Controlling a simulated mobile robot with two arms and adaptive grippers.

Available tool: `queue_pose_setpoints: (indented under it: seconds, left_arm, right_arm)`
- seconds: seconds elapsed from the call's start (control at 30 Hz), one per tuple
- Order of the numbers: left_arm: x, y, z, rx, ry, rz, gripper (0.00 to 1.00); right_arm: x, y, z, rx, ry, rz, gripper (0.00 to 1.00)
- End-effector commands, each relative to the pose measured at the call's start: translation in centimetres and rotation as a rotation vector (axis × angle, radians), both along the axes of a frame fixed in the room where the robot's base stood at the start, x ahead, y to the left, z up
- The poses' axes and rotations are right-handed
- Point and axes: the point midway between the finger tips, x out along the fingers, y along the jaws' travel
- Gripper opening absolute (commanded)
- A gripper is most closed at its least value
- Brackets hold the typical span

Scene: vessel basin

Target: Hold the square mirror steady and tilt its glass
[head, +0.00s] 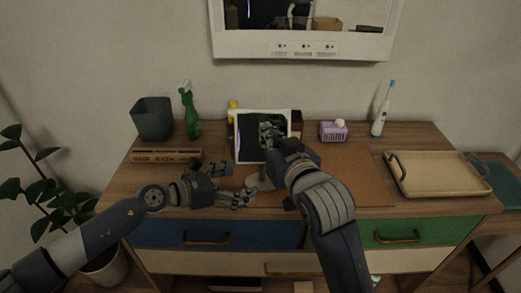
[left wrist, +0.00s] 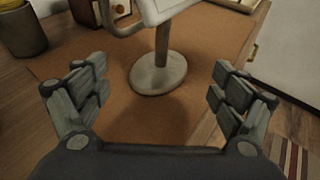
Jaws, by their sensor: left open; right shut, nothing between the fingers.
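The square mirror (head: 250,115) has a white frame and stands on the brown mat in the middle of the dresser. In the left wrist view its post (left wrist: 161,48) rises from a round grey base (left wrist: 158,76), with only the lower frame (left wrist: 165,8) showing. My left gripper (head: 240,184) is open and empty, low in front and to the left of the base. Its fingers (left wrist: 164,92) are spread on either side of the base, apart from it. My right gripper (head: 284,158) is shut and empty in front of the mirror's lower right part, hiding it; contact cannot be told.
The brown mat (head: 350,178) is mostly bare to the right. A wooden tray (head: 435,188) lies at the right. A spray bottle (head: 190,115), dark pot (head: 152,118) and wooden box (head: 165,157) are at the left. A purple basket (head: 333,132) and toothbrush (head: 382,112) stand behind.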

Motion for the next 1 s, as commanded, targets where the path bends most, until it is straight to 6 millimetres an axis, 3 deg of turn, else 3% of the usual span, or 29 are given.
queue_pose_setpoints:
  seconds: [0.1,0.3,1.0]
  left_arm:
    - [-1.3,2.0,0.5,0.002,0.002,0.001,0.89]
    - [-2.6,3.8,1.3,0.002,0.001,0.0,0.89]
    - [-2.9,4.2,1.5,0.001,0.002,-0.001,0.89]
  right_arm:
    - [0.0,0.0,0.0,0.0,0.0,0.0,0.0]
    - [0.0,0.0,0.0,0.0,0.0,0.0,0.0]
    - [0.0,0.0,0.0,0.0,0.0,0.0,0.0]
